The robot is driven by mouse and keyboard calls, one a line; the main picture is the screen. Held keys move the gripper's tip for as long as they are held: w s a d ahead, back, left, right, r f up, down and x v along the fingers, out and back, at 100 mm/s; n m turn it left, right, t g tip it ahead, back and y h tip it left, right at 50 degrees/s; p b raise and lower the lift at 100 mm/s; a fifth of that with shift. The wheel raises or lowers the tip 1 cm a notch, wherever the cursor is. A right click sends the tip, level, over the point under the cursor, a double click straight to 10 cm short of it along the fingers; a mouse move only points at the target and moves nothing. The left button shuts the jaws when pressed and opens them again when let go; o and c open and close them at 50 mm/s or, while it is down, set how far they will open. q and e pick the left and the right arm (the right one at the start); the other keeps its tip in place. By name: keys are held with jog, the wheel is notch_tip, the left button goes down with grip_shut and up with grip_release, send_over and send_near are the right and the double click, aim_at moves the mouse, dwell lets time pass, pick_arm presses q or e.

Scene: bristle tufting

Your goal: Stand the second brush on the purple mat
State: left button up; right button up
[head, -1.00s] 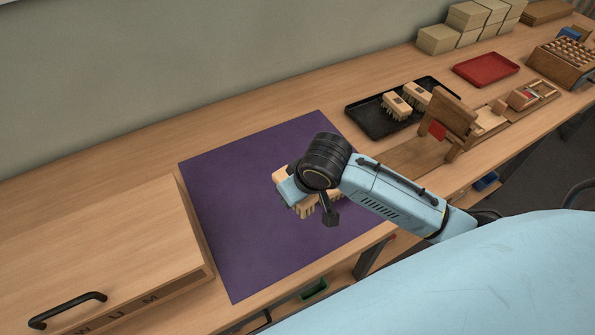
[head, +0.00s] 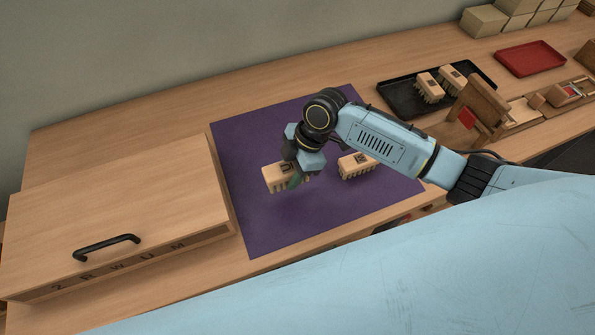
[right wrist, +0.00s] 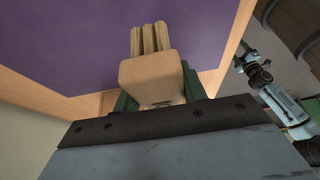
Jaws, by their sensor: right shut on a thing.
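My right gripper (head: 293,180) is shut on a light wooden brush (head: 272,177), held level with its tufts down over the left part of the purple mat (head: 262,225). It looks just above the mat, but I cannot tell for sure whether the tufts touch. The right wrist view shows the brush block (right wrist: 152,78) between the green fingers, its tufts toward the mat. Another brush (head: 357,165) stands tufts down on the mat to the right, apart from the held one. In the right wrist view, part of my left arm shows small at the right; its jaws are unclear.
A wooden box (head: 120,205) with a black handle stands left of the mat. A black tray (head: 398,98) at the right holds two brushes (head: 429,87). A wooden stand (head: 480,105), a red tray (head: 530,58) and stacked blocks (head: 484,21) are further right.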

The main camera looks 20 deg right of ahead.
notch_tip(320, 180, down, 6)
jog(key=shift+f+b, duration=0.25)
jog(key=shift+b, duration=0.05)
jog(key=shift+f, duration=0.1)
jog(key=o, duration=0.9)
jog(key=p+v, duration=0.1)
jog(key=v, duration=1.1)
jog(key=shift+s, duration=0.1)
